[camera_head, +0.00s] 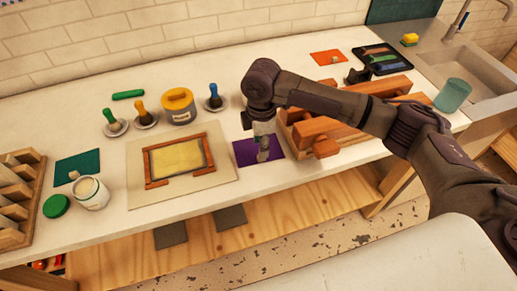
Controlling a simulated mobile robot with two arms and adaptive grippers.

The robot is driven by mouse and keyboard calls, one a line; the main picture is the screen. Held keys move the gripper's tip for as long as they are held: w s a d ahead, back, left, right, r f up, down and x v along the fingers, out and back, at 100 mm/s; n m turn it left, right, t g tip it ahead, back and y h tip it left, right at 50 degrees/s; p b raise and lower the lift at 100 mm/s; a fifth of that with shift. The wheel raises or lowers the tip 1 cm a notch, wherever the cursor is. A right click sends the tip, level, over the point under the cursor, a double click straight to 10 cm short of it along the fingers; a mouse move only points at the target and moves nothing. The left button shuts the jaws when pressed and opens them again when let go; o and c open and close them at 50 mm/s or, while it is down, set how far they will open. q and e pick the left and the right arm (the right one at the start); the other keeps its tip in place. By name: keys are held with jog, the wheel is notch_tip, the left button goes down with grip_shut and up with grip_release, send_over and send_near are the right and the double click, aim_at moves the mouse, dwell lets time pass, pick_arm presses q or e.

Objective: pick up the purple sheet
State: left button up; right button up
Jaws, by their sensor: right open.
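The purple sheet (243,154) lies flat on the white counter, between the beige mat with the wooden frame and the wooden blocks. My right arm reaches in from the right. Its gripper (264,156) points down over the sheet's middle and covers part of it. The gripper is open and holds nothing that I can see. I cannot tell whether the fingertips touch the sheet. My left gripper is not in view.
Wooden blocks (325,146) stand close to the sheet's right. A framed yellow screen (178,160) lies to its left. Stamps or brushes on dishes and a yellow tub (179,106) stand behind. A teal cup (452,95) is by the sink.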

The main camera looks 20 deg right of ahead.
notch_tip(320, 180, down, 4)
jog(key=shift+a+f+p, duration=0.1)
jog(key=shift+p, duration=0.75)
jog(key=shift+f, duration=0.55)
grip_shut()
